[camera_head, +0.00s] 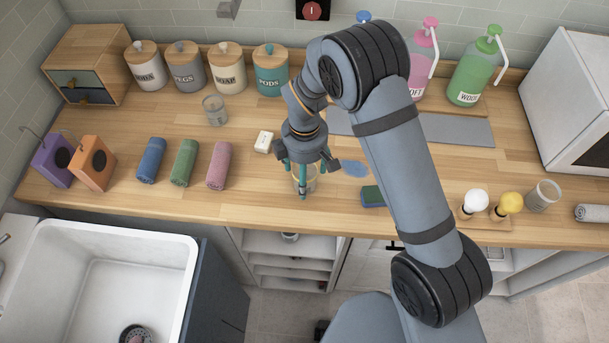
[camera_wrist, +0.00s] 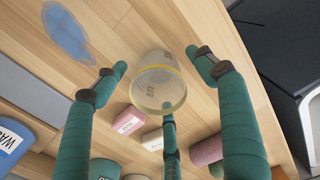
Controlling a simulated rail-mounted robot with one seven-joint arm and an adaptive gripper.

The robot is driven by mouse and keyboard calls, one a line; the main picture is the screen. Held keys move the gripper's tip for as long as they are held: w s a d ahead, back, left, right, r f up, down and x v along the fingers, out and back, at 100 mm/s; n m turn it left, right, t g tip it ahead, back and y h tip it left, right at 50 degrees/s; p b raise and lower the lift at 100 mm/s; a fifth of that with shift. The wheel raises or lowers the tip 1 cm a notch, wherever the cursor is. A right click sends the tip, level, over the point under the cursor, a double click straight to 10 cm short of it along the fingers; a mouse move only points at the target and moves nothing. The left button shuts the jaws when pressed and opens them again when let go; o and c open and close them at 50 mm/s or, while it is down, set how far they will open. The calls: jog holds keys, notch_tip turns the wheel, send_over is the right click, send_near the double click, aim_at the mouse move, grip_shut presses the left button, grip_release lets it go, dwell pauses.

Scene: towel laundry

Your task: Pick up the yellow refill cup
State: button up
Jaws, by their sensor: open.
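The refill cup (camera_head: 312,184) is a clear cup with a yellow rim, standing on the wooden counter near its front edge. In the head view it is partly hidden behind my fingers. In the wrist view the cup (camera_wrist: 152,92) shows from above, with its yellow rim and faint printing on its side. My three-fingered gripper (camera_head: 305,174) points down over the cup with its teal fingers spread around it. In the wrist view my gripper (camera_wrist: 160,85) is open, and the fingers look apart from the cup wall, though contact at the near finger is hard to judge.
A white bar (camera_head: 264,142), blue patch (camera_head: 354,168) and green-blue sponge (camera_head: 373,196) lie near the cup. Rolled towels (camera_head: 184,162) lie left. Other clear cups stand behind (camera_head: 214,110) and at right (camera_head: 543,196). The counter's front edge is close.

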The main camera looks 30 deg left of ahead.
jog(key=shift+w+f, duration=0.1)
jog(key=c, duration=0.3)
jog(key=c, duration=0.8)
